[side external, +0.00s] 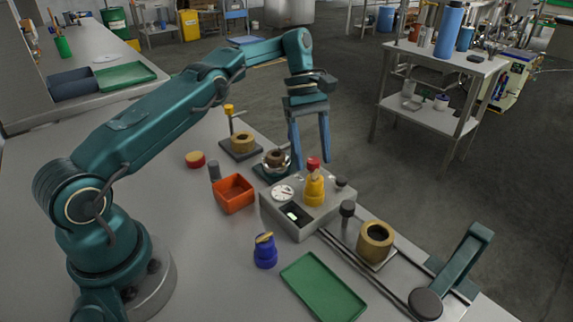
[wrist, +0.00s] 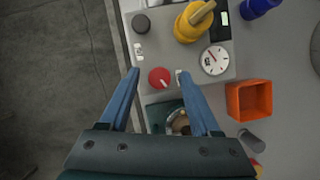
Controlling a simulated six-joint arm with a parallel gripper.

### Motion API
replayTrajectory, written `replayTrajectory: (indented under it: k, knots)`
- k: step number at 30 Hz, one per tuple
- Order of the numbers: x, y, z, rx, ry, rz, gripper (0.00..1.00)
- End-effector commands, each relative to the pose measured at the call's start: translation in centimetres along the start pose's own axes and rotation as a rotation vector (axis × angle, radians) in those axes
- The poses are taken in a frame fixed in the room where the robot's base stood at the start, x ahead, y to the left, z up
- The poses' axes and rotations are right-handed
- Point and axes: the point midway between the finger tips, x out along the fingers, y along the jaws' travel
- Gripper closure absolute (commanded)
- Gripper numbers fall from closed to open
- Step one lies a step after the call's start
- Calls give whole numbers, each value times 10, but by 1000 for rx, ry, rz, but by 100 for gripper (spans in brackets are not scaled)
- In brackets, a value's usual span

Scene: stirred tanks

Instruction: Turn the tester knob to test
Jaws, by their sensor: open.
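The tester is a grey box (side external: 297,228) with a dial (side external: 283,192), also seen in the wrist view (wrist: 215,59). Its red knob (wrist: 160,77) bears a white mark that points to the lower right in the wrist view. In the side view the knob (side external: 313,161) shows behind a yellow piece. My gripper (wrist: 158,74) is open and points down over the knob. Its two blue fingers appear on either side of the knob, with gaps. In the side view my gripper (side external: 312,163) is at the tester's far side; fingertip contact cannot be told. Any test label is unreadable.
A yellow piece with a handle (wrist: 194,24) and a black knob (wrist: 141,23) are close by on the tester. An orange bin (side external: 234,194), a blue pot (side external: 265,252) and a green tray (side external: 322,290) stand nearer. A brass ring (side external: 375,240) is at the right.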

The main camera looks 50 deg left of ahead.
Motion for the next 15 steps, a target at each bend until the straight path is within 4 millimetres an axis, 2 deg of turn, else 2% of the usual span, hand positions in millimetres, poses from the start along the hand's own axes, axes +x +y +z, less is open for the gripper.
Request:
replayTrajectory:
  k: [15]
  knots:
    - [-1,-1,0,-107,-1,44,36]
